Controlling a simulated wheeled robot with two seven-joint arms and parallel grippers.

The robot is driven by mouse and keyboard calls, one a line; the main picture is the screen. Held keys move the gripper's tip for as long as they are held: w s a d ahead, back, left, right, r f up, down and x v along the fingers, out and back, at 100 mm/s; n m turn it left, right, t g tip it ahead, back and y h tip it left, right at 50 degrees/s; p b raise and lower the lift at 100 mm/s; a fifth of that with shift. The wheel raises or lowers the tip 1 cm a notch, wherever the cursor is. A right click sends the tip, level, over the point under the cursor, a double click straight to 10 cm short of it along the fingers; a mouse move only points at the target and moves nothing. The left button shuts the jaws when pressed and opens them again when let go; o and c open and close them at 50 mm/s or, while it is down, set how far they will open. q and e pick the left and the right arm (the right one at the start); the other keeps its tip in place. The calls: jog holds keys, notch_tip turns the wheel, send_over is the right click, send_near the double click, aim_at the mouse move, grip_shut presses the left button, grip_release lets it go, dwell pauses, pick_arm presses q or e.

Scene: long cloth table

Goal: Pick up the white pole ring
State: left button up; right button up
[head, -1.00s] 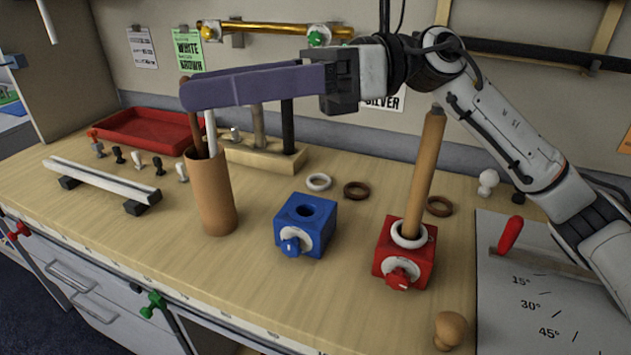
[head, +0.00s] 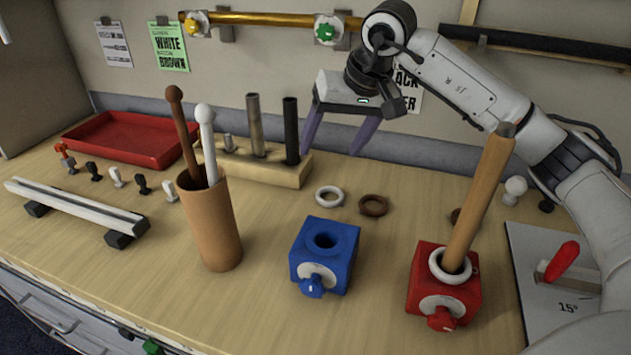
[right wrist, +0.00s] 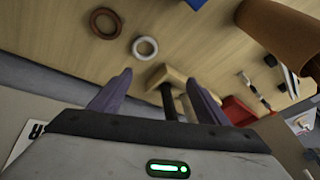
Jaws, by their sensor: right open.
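A white ring (head: 330,204) lies flat on the table behind the blue block, beside a brown ring (head: 373,213). It also shows in the right wrist view (right wrist: 135,49). Another white ring (head: 436,266) sits on the red block (head: 440,296), around the foot of a leaning wooden pole (head: 480,195). My right gripper (head: 333,145) is open and empty, its purple fingers pointing down above and behind the loose white ring, apart from it. In the right wrist view the gripper (right wrist: 160,85) has nothing between its fingertips. My left gripper is not in view.
A blue block (head: 325,260) with a hole stands in front of the loose rings. A brown cup (head: 212,225) holds a brown and a white pole to the left. A wooden stand (head: 245,165) with upright rods is close left of my gripper. A red tray (head: 135,140) lies farther left.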

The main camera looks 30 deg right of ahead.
aim_at(329, 198)
jog(key=shift+n+g+h, duration=0.7)
jog(key=shift+h, duration=0.1)
jog(key=f, duration=0.2)
jog(key=d+f, duration=0.1)
jog(key=f, duration=0.5)
jog(key=shift+w+d, duration=0.25)
jog(key=shift+d, duration=0.05)
jog(key=shift+w+p+x, duration=0.2)
jog(key=shift+p+x, duration=0.4)
jog(key=shift+x, duration=2.4)
jog(key=c, duration=1.1)
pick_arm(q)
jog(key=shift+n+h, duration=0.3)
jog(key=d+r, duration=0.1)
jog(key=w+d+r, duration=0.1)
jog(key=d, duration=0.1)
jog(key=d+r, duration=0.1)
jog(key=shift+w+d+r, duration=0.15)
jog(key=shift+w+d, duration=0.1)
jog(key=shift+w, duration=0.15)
pick_arm(e)
jog(key=shift+c, duration=0.2)
jog(key=shift+r, duration=0.15)
